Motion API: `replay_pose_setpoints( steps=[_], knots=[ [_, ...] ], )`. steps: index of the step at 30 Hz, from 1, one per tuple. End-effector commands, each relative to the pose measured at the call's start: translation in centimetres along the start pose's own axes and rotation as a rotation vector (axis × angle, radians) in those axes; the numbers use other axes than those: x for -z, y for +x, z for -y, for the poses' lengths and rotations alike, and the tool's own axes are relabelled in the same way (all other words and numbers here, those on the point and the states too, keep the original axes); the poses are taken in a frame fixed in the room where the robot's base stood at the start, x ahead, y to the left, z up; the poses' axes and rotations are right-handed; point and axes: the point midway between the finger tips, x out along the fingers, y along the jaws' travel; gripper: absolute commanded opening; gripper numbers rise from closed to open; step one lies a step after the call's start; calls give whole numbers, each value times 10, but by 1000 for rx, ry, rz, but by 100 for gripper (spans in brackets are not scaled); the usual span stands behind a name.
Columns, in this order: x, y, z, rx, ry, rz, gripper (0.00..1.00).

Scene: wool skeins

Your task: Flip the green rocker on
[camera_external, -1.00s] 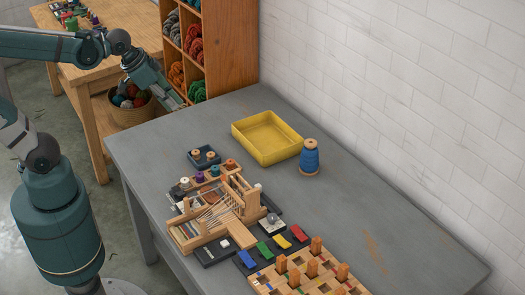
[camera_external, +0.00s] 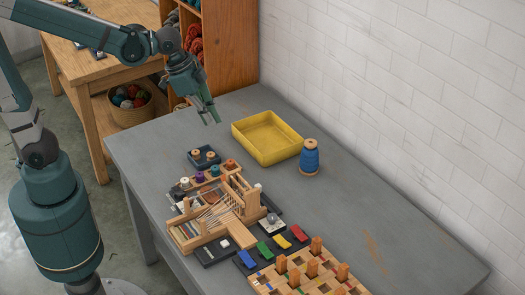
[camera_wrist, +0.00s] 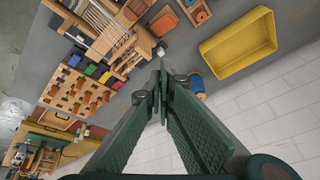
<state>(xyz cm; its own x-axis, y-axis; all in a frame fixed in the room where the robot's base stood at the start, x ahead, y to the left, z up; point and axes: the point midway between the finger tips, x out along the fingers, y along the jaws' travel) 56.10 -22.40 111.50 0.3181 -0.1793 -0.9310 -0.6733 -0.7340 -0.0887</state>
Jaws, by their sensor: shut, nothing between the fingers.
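The green rocker (camera_external: 265,251) sits in a row on a dark base near the front of the grey table, between a blue rocker (camera_external: 246,258) and a yellow rocker (camera_external: 282,241), with a red rocker (camera_external: 299,233) at the right end. In the wrist view the green rocker (camera_wrist: 91,70) is small, at the left. Which way it is tilted is too small to tell. My gripper (camera_external: 210,117) is shut and empty, above the far end of the table, well away from the rockers. Its fingers (camera_wrist: 160,75) meet in the middle of the wrist view.
A wooden loom (camera_external: 215,212) stands just behind and left of the rockers, a wooden pegboard (camera_external: 310,277) in front. A yellow tray (camera_external: 268,140) and a blue spool (camera_external: 310,158) stand farther back. Bare table lies to the right, before the brick wall.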

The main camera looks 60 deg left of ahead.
Motion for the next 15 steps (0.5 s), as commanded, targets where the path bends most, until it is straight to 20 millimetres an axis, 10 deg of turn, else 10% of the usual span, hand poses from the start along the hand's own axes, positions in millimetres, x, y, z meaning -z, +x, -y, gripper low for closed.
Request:
replay_pose_setpoints(
  steps=[15],
  knots=[
    [64,40,-57,-85,225,52,0]
  ],
)
